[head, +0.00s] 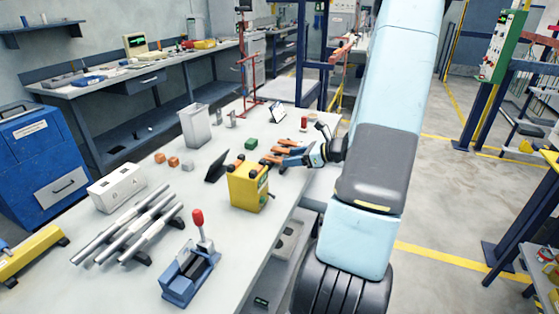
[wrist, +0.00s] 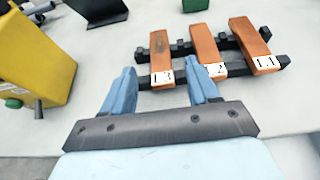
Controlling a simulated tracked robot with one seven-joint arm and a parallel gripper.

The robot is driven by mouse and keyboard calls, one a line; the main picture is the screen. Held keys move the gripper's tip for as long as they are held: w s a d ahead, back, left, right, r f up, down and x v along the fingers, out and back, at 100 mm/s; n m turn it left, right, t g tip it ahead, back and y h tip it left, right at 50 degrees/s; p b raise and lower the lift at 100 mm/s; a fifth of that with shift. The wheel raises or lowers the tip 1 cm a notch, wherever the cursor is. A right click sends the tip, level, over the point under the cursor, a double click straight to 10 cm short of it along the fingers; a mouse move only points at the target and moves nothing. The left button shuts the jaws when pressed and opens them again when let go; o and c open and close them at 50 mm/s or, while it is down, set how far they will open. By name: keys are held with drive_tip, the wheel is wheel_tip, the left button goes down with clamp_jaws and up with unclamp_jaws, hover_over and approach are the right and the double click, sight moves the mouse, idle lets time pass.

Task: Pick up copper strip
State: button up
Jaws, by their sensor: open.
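Three copper strips lie side by side across a black rack (wrist: 285,60) in the wrist view. They carry white labels that seem to read L3 on the left strip (wrist: 160,48), L2 on the middle strip (wrist: 207,50) and L1 on the right strip (wrist: 250,45). The strips also show as a small orange group in the head view (head: 285,150). My gripper (wrist: 162,76) is open and empty, with its two blue fingers apart. In the picture, the L3 strip's near end appears between the fingertips, and the right fingertip overlaps the L2 strip's near end. Contact cannot be told.
A yellow box (head: 246,188) with dark and orange fittings stands left of my gripper, close to the rack. A dark tilted panel (head: 216,167) and a green block (head: 251,144) are nearby. Metal rods (head: 128,228) and a red-knobbed blue press (head: 188,275) occupy the bench's near end.

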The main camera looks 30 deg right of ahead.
sight(278, 159)
drive_tip(key=shift+x, duration=1.9)
drive_tip(key=shift+d+r, duration=0.1)
clamp_jaws()
